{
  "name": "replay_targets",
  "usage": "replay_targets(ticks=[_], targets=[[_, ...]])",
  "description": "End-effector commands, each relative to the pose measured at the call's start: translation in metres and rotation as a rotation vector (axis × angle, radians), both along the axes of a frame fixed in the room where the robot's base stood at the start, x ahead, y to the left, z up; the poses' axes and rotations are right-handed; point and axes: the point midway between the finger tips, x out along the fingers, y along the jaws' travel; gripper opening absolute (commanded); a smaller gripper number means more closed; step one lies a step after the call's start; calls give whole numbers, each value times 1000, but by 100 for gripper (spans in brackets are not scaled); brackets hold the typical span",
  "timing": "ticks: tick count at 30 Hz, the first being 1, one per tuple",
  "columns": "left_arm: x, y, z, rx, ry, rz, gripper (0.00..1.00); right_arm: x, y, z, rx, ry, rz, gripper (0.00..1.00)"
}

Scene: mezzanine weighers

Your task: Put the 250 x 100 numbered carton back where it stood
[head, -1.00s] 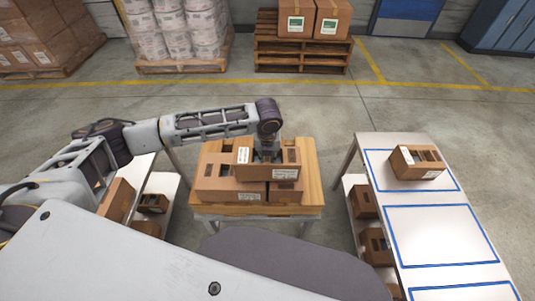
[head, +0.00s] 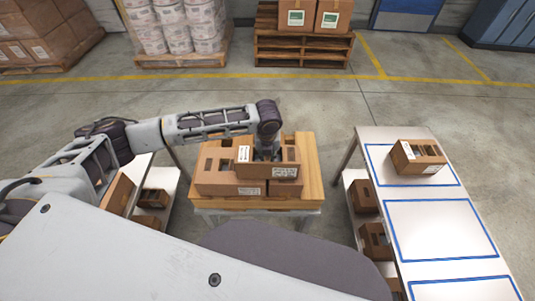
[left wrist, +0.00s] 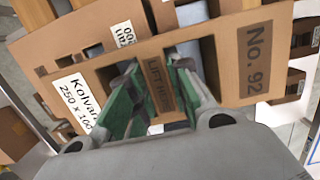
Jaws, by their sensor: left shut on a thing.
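The 250 x 100 numbered carton (head: 268,171) is brown, with slots in it. In the left wrist view its panel (left wrist: 225,92) reads "Kolvar", "250 x 100" and "No. 92", with "LIFT HERE" between my fingers. My left gripper (head: 267,154) comes down from above and is shut on it; the green fingers (left wrist: 158,85) also show in the left wrist view. The carton is over other brown cartons (head: 215,187) on a wooden-topped table (head: 313,180). I cannot tell whether it touches them. My right gripper is not in view.
A white table (head: 375,160) with blue-outlined areas stands at right, with one slotted carton (head: 418,157) in the far area; its nearer areas are bare. Cartons (head: 374,240) sit on its lower shelf. Another shelf with cartons (head: 152,198) is at left.

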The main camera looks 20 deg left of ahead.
Motion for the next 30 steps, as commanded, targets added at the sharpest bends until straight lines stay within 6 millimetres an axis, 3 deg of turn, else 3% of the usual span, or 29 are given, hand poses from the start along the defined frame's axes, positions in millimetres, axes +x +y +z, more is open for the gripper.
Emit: replay_targets(ticks=[20, 21, 27, 30], targets=[[0, 0, -4, 0, -1, 0, 0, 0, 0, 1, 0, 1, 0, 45], [0, 0, -4, 0, -1, 0, 21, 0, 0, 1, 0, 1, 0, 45], [0, 0, -4, 0, -1, 0, 45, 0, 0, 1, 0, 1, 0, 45], [0, 0, -4, 0, 0, 0, 45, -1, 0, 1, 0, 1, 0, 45]])
